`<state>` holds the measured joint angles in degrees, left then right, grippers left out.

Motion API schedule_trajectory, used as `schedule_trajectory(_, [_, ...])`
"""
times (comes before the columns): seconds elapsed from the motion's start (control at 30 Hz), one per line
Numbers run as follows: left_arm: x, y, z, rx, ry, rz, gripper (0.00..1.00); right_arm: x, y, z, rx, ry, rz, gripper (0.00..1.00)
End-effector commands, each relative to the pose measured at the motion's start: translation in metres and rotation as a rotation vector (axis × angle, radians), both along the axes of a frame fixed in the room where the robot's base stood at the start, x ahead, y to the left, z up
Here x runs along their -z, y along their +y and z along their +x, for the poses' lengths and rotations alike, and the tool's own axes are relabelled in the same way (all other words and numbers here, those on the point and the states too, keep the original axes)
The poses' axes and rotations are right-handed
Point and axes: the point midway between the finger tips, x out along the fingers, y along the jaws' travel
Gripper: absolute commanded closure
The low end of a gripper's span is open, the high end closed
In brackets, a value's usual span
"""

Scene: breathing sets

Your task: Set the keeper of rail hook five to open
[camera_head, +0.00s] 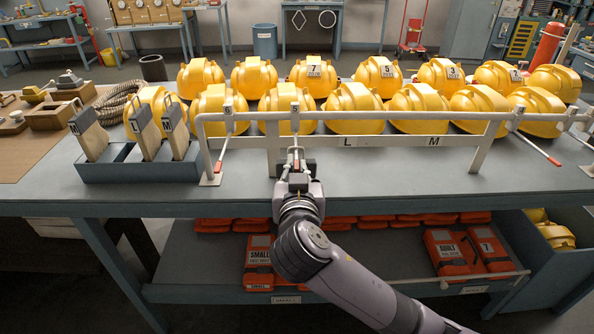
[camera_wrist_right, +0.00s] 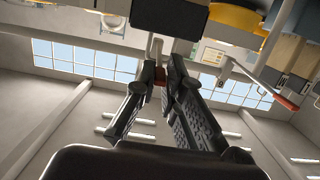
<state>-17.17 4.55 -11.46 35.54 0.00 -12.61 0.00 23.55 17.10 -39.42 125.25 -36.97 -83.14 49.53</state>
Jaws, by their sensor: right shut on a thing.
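A pale rail (camera_head: 380,117) runs along the front of the bench with small hooks and number tags. In the right wrist view the fingers (camera_wrist_right: 160,78) are closed around the red tip of a thin pale keeper (camera_wrist_right: 156,48). The fingers hide most of that tip. A neighbouring keeper with a red tip (camera_head: 219,165) hangs to the left. Another keeper (camera_head: 539,150) points outward at the right. My left gripper is not in view.
Yellow helmets (camera_head: 352,108) stand in rows close behind the rail. A blue-grey box (camera_head: 125,171) with tagged wooden pieces stands left of it. Orange packs (camera_head: 450,252) lie on the shelf below. The bench top (camera_head: 400,180) in front right of my gripper is clear.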

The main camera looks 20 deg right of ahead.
Motion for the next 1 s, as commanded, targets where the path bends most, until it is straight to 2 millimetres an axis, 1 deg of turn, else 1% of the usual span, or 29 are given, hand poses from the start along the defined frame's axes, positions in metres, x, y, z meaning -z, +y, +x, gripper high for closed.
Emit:
schedule_trajectory(0.1, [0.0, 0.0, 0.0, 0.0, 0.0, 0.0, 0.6, 0.003, 0.001, 0.0, -0.001, 0.008, 0.0, 1.0])
schedule_trajectory(0.13, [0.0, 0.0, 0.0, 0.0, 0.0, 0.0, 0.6, 0.003, 0.001, 0.0, -0.001, 0.008, 0.0, 0.89])
schedule_trajectory(0.43, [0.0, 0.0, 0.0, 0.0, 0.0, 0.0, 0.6, 0.001, 0.0, 0.0, 0.0, 0.004, 0.0, 0.7])
schedule_trajectory(0.77, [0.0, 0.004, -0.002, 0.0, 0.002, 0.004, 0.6, 0.0, 0.001, -0.003, -0.001, 0.002, 0.001, 0.7])
schedule_trajectory(0.87, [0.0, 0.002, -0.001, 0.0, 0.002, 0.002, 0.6, -0.001, 0.005, -0.012, -0.003, 0.002, 0.002, 0.7])
schedule_trajectory(1.0, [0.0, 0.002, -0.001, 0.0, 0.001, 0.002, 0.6, -0.005, 0.013, -0.038, -0.005, 0.003, 0.005, 0.7])
